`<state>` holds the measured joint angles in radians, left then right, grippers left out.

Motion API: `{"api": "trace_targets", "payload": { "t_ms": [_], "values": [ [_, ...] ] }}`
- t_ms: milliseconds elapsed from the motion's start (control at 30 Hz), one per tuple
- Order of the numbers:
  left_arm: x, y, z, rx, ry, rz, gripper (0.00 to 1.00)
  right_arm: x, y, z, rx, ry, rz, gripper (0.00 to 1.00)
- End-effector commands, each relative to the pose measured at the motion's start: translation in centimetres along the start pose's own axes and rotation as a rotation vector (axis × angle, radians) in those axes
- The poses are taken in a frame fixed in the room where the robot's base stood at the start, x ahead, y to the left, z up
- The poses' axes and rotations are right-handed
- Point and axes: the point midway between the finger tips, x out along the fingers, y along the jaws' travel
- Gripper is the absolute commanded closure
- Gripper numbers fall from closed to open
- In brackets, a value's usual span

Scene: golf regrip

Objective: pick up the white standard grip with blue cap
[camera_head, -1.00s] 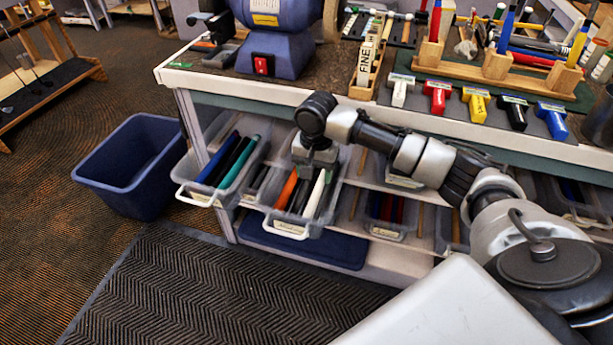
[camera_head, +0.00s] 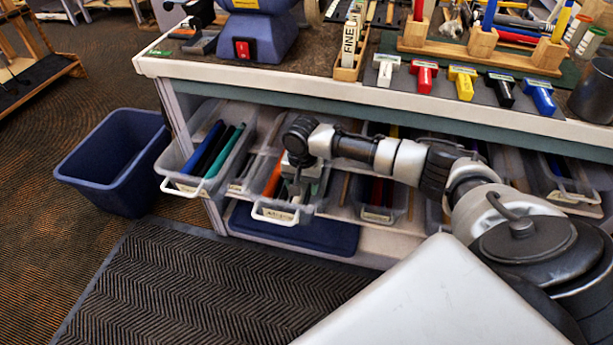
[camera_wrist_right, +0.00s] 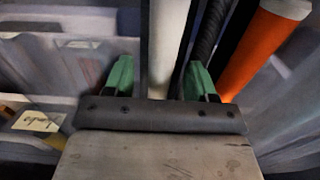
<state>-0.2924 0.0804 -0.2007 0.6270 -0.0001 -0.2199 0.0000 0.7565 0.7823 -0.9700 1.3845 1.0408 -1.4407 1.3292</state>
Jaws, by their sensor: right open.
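My right gripper (camera_head: 298,190) reaches down into a clear pull-out bin (camera_head: 276,214) on the shelf under the bench. In the right wrist view the gripper (camera_wrist_right: 160,78) is open, with one green fingertip on each side of a white grip (camera_wrist_right: 168,38). Whether the fingertips touch it I cannot tell. Its blue cap is not visible. An orange grip (camera_wrist_right: 258,50) and black grips lie beside it on the right, close to the right fingertip. In the head view the gripper hides most of the white grip. My left gripper is not in view.
A bin of blue, black and teal grips (camera_head: 205,160) is to the left. Another bin (camera_head: 378,212) is to the right. The bench edge (camera_head: 300,92) overhangs the bins. A blue tub (camera_head: 112,165) stands on the floor, left of the black mat (camera_head: 190,285).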

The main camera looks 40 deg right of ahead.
Motion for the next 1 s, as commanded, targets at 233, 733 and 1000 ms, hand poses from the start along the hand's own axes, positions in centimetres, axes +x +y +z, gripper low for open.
{"api": "trace_targets", "payload": {
  "t_ms": [233, 733, 1000],
  "values": [
    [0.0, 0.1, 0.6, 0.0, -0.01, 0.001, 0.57, 0.0, 0.0, 0.0, -0.001, 0.0, 0.0, 0.59],
    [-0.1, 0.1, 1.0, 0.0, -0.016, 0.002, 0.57, -0.1, 0.0, 0.0, 0.0, 0.0, 0.0, 0.94],
    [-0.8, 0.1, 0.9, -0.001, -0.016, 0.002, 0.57, -3.4, -0.1, 0.0, -0.002, 0.001, -0.004, 0.94]
  ]
}}
